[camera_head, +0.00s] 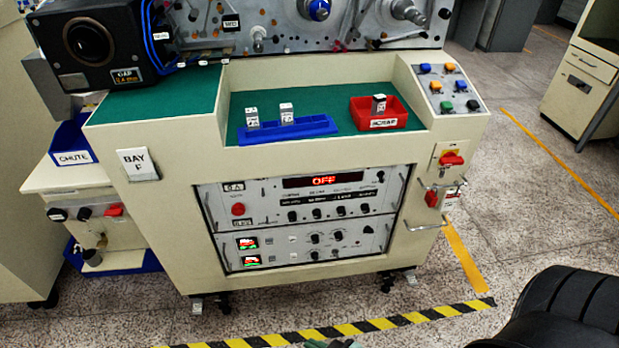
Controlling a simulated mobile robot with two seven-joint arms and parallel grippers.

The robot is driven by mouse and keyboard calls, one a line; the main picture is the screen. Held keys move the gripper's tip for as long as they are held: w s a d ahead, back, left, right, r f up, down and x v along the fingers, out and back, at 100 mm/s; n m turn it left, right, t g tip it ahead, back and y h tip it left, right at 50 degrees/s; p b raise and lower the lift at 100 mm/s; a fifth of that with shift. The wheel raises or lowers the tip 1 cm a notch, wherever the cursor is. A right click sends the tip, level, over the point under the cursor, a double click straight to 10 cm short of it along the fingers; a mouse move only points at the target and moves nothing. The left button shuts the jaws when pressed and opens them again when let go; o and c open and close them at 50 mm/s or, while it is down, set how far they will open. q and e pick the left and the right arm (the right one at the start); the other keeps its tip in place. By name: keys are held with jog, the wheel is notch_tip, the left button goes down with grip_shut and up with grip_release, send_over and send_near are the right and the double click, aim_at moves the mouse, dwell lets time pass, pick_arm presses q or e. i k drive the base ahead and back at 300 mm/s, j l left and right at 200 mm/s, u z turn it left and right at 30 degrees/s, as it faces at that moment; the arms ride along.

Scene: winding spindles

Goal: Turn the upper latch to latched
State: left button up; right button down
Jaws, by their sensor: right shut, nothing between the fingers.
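The cream console, marked BAY F, has a front rack panel (305,215) with a red OFF display (323,181). Thin metal handles stand at the panel's left and right edges. On the console's right front, a red rotary handle (451,159) sits on a yellow plate, with a smaller red part (431,198) below it. I cannot tell which part is the upper latch or how it is turned. My right gripper (330,344) barely shows at the bottom edge, shut and empty, well below and apart from the console. My left gripper is not in view.
A blue tray (270,136) and a red tray (401,122) stand on the green top. A metal rail (425,226) sticks out at the console's lower right. Black-yellow tape (370,326) crosses the floor in front. Open floor lies right; my dark arm part fills the lower right.

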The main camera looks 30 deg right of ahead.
aim_at(381, 175)
jog(key=z, duration=1)
jog(key=i, duration=0.05)
